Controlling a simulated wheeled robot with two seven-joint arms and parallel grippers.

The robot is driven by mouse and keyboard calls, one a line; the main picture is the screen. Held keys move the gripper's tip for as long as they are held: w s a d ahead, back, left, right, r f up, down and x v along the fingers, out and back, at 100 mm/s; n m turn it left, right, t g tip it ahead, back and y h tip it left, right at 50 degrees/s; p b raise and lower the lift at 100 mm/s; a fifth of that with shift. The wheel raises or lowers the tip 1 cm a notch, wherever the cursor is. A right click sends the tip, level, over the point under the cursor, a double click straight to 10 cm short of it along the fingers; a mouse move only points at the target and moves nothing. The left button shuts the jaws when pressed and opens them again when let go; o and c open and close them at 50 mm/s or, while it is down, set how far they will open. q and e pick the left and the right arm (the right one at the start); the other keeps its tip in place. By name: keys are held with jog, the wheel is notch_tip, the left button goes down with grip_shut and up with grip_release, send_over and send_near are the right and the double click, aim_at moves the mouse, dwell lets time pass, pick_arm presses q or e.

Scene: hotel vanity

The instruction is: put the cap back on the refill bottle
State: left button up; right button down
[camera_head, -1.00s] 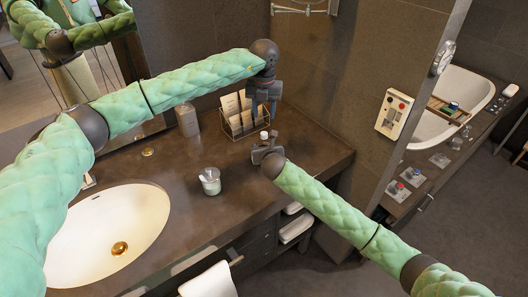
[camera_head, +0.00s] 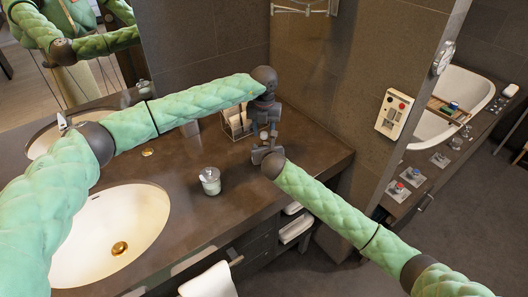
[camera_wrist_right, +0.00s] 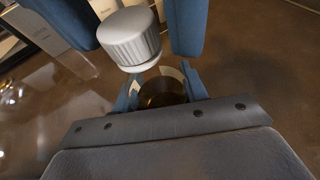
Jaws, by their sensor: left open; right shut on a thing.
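A pale grey ribbed cap (camera_wrist_right: 131,38) shows in the right wrist view, tilted in the picture, just above the dark amber refill bottle (camera_wrist_right: 162,92). I cannot tell whether it is fully seated on the neck. My right gripper (camera_wrist_right: 160,98) is shut on the bottle and holds it above the counter. My left gripper (camera_wrist_right: 132,22) is open, with one blue finger on each side of the cap and gaps between. In the head view, my left gripper (camera_head: 265,130) points down directly over my right gripper (camera_head: 266,153); the bottle is mostly hidden there.
A glass jar with a light lid (camera_head: 210,181) stands on the dark counter (camera_head: 200,225) left of my right gripper.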

pick_arm(q)
grip_shut()
jog(key=m, duration=0.7)
jog(key=shift+m, duration=0.3)
jog(key=shift+o, duration=0.3)
grip_release()
jog(key=shift+r, duration=0.1)
jog(key=shift+r, duration=2.15)
jog(key=shift+c, duration=0.3)
